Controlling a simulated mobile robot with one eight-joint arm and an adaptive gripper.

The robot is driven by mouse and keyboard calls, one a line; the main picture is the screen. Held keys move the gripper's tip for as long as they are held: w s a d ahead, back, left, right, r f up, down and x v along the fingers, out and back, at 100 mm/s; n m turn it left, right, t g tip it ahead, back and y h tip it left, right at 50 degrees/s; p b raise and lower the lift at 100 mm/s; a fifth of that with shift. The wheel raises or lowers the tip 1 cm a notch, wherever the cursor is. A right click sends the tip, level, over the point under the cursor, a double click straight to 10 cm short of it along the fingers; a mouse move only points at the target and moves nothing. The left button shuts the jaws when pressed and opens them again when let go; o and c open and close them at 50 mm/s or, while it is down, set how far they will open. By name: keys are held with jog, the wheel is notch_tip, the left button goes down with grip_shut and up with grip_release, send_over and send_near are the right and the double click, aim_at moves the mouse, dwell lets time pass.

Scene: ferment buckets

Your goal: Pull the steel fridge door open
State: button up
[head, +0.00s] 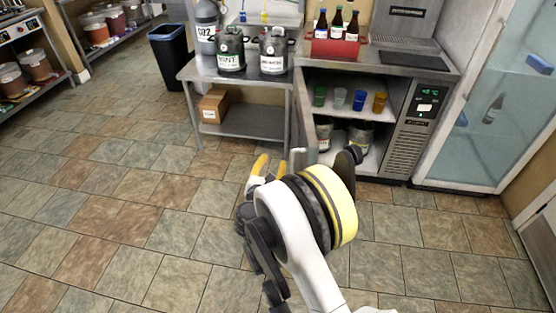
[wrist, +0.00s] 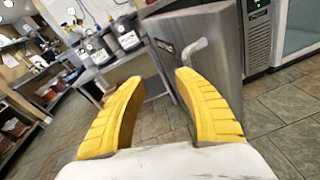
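The steel fridge (head: 425,115) stands under the counter, with its inside showing in the head view. Its door stands open on the left side, seen nearly edge-on in the head view (head: 299,115). The wrist view shows the door's steel face (wrist: 215,45) and a pale bent handle (wrist: 192,50) on it. My gripper (head: 272,166) is left of the door. In the wrist view my gripper (wrist: 158,80) has its yellow fingers spread and nothing between them. The handle lies beyond the right fingertip; I cannot tell whether they touch.
Coloured cups (head: 358,100) and jars stand on the fridge shelves. A red bottle carrier (head: 336,47) sits on top. A steel table (head: 240,75) with kegs is left of the fridge, a box (head: 213,106) on its lower shelf. A glass-door cooler (head: 490,110) is at right. Tiled floor in front is clear.

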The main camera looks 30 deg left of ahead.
jog(key=shift+s+a, duration=0.3)
jog(key=shift+s, duration=0.55)
